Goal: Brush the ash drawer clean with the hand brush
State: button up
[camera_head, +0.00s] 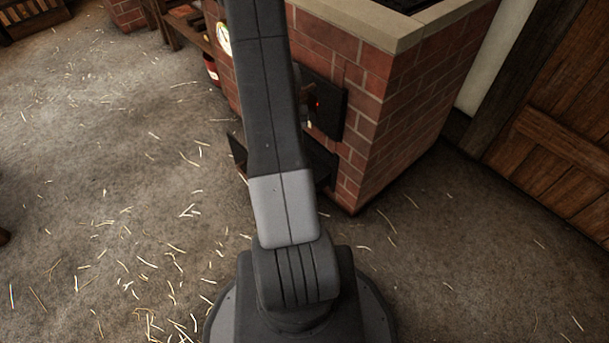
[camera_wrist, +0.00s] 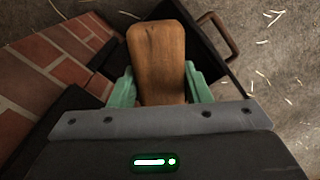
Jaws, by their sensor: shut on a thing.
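In the wrist view my gripper (camera_wrist: 161,88) has its green fingers closed on both sides of a brown wooden piece, the hand brush (camera_wrist: 157,45). Its bristles are not visible. Behind and below it is the black ash drawer (camera_wrist: 208,45), with a brown handle (camera_wrist: 232,38) at its outer end. Most of the drawer's inside is hidden by the brush and gripper, so I cannot tell whether ash lies there or the brush touches it. In the head view the drawer (camera_head: 322,166) sticks out low from the brick stove, and my arm hides its middle, my gripper and the brush.
The brick stove (camera_head: 405,100) stands ahead, with a small black fire door (camera_head: 328,108) and a red glow beside it. A red can (camera_head: 211,70) stands left of it. A wooden door (camera_head: 560,140) is at the right. The straw-strewn floor at left is open.

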jog(key=s+d+f+n, duration=0.1)
jog(key=d+f+n, duration=0.2)
jog(key=d+f, duration=0.4)
jog(key=s+d+f+n, duration=0.1)
jog(key=d+f+n, duration=0.3)
jog(key=f, duration=1.5)
jog(key=d, duration=0.3)
jog(key=shift+s+d+f+n, duration=0.2)
jog(key=shift+s+f+n, duration=0.1)
jog(key=shift+s, duration=0.1)
